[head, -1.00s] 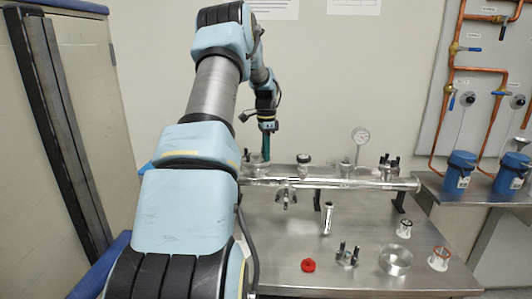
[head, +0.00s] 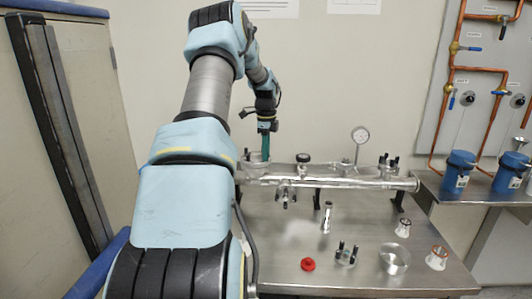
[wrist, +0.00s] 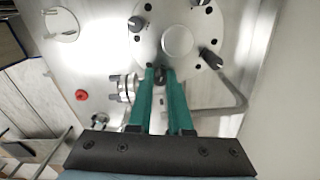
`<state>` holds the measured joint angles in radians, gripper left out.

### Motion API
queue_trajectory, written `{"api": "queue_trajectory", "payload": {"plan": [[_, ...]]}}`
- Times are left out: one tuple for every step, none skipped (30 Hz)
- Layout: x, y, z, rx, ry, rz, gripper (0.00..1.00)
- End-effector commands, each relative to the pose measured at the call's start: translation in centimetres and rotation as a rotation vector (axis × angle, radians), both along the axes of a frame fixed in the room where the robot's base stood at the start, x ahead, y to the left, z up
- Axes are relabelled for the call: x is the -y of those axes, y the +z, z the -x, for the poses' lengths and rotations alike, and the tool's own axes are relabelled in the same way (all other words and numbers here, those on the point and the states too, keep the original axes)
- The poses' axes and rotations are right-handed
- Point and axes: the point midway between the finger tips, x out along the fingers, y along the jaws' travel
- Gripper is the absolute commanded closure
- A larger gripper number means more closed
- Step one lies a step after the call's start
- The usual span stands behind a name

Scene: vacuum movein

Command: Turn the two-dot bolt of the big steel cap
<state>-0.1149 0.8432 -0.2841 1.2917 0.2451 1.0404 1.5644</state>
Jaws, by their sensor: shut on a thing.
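The big steel cap (wrist: 200,85) is a round flange in the upper middle of the wrist view, with a raised disc at its centre. Several dark bolts stand around it: one at upper left (wrist: 137,24) and one at right (wrist: 208,57). My gripper (wrist: 163,72) has green fingers and is shut on a dark bolt (wrist: 164,67) at the cap's near edge. The fingers partly hide that bolt. I cannot make out dot marks on any bolt. In the head view my gripper (head: 265,152) points down at the left end of the steel pipe (head: 340,182).
A gauge (head: 360,135) and bolted fittings stand along the pipe. On the steel table lie a red knob (head: 308,264), a clear ring (head: 394,259) and small cups (head: 438,258). Blue canisters (head: 461,170) stand at right. A bent grey tube (wrist: 238,95) runs beside the cap.

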Motion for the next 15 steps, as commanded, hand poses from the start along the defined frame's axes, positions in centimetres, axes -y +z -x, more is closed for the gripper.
{"api": "queue_trajectory", "payload": {"plan": [[0.00, 0.06, -0.05, 0.002, -0.002, 0.000, 1.00], [0.00, 0.05, -0.05, 0.002, -0.003, 0.000, 1.00], [0.01, 0.05, -0.05, 0.002, -0.004, 0.000, 1.00], [0.00, 0.05, -0.05, 0.002, -0.004, 0.000, 1.00], [0.00, 0.05, -0.04, 0.002, -0.004, 0.000, 1.00], [0.00, 0.05, -0.04, 0.002, -0.004, 0.000, 1.00], [0.00, 0.05, -0.04, 0.002, -0.003, 0.000, 1.00], [0.00, 0.05, -0.04, 0.002, -0.003, 0.000, 1.00], [0.00, 0.05, -0.04, 0.002, -0.003, 0.000, 1.00], [0.00, 0.05, -0.04, 0.002, -0.003, 0.000, 1.00], [0.00, 0.05, -0.04, 0.002, -0.003, 0.000, 1.00], [0.00, 0.05, -0.04, 0.002, -0.003, 0.000, 0.78], [0.00, 0.05, -0.04, 0.002, -0.003, 0.000, 0.74], [0.00, 0.05, -0.04, 0.001, -0.003, 0.000, 0.71], [0.00, 0.05, -0.03, 0.001, -0.002, 0.000, 0.66]]}}
